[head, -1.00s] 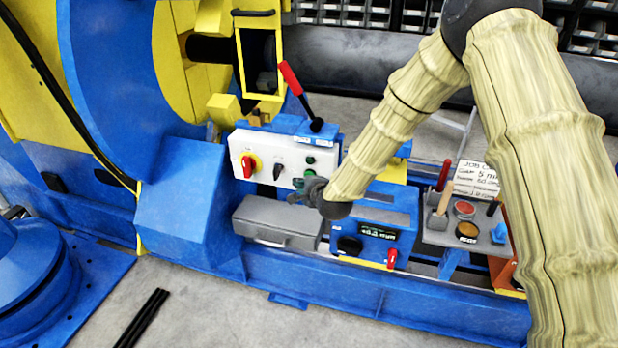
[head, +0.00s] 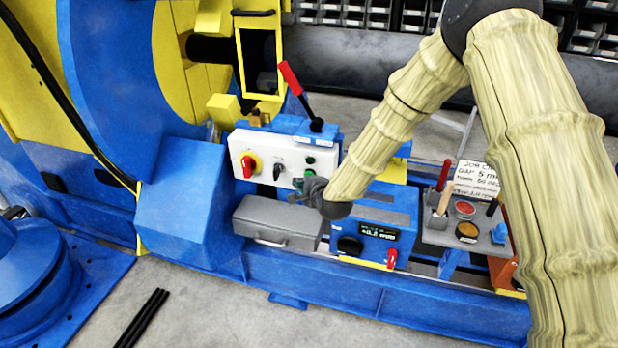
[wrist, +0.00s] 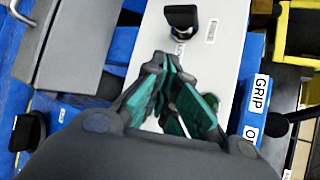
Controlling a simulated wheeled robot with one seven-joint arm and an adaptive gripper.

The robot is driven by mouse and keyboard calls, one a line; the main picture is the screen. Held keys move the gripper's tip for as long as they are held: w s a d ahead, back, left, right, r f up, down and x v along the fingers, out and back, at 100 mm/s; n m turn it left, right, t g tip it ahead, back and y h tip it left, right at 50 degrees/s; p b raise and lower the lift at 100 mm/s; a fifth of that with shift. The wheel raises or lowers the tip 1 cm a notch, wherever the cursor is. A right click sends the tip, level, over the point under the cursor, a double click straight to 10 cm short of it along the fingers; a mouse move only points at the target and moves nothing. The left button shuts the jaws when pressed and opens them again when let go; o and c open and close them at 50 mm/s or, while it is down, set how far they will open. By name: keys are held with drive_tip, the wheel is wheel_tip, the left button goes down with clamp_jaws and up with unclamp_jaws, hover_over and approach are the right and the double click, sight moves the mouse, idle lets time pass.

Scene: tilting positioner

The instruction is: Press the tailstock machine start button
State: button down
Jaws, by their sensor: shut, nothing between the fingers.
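The white control box (head: 262,150) stands on the blue machine bed. It carries a red and yellow rotary switch (head: 250,165), a black selector knob (head: 278,171) and a green button (head: 310,160) near its right end. I cannot read which button is marked start. My gripper (head: 297,194) is shut and empty, at the lower right of the box face, just below the buttons in the picture. In the wrist view, my fingertips (wrist: 161,64) lie over the white face, beside the selector knob (wrist: 182,20). They hide part of the face; contact cannot be told.
A red-handled lever (head: 291,78) rises above the box. A grey case (head: 277,222) sits below it. A blue unit with a display (head: 378,233) stands to the right, then a grey tool tray (head: 440,236) with a note card (head: 476,180).

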drive_tip(key=shift+w+d, duration=0.1)
drive_tip(key=shift+w, duration=0.1)
drive_tip(key=shift+w, duration=0.2)
drive_tip(key=shift+w+d, duration=0.2)
drive_tip(key=shift+w, duration=0.25)
idle(0.9)
drive_tip(key=shift+s, duration=0.1)
idle(0.3)
drive_tip(key=shift+s+a, duration=0.25)
drive_tip(key=shift+s, duration=0.5)
drive_tip(key=s, duration=0.1)
drive_tip(key=s+a, duration=0.1)
drive_tip(key=s, duration=0.2)
drive_tip(key=shift+s+a, duration=0.3)
drive_tip(key=shift+s, duration=0.05)
idle(0.7)
